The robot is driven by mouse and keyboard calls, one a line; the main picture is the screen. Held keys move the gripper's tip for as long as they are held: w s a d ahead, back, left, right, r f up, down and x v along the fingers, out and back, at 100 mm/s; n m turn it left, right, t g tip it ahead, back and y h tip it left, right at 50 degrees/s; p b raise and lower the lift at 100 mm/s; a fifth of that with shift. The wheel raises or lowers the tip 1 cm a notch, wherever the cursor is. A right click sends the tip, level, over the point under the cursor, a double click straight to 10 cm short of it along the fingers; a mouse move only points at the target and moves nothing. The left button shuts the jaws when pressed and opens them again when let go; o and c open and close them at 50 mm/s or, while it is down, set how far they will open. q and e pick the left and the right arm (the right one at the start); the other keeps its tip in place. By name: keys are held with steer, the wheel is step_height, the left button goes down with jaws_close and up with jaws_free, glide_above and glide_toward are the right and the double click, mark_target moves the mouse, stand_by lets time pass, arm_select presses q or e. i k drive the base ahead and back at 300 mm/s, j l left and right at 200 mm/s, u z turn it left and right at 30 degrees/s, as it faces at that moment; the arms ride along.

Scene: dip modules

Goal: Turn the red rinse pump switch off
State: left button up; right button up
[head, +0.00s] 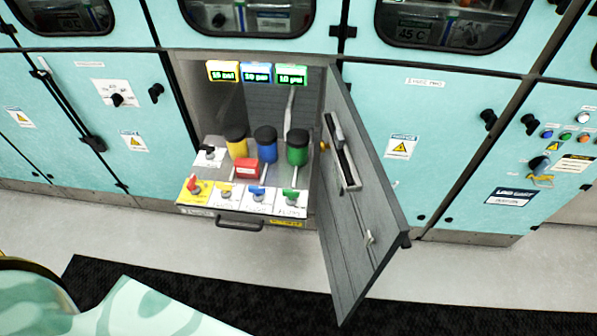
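A red switch knob (193,185) sits on a yellow plate at the front left corner of the pulled-out drawer (239,223), inside an open compartment of the teal cabinet. It looks tilted, but I cannot tell from this view whether it is set on or off, and its label is too small to read. Neither of my grippers shows in the head view.
Yellow, blue and green valve knobs (257,192) stand right of the red one. Behind are a red box (246,168), yellow, blue and green capped canisters (266,146) and a black-handled switch (209,152). The open grey door (352,225) juts out at right. Floor in front is clear.

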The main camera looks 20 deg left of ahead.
mark_target(192, 185)
steer(key=u, duration=1.6)
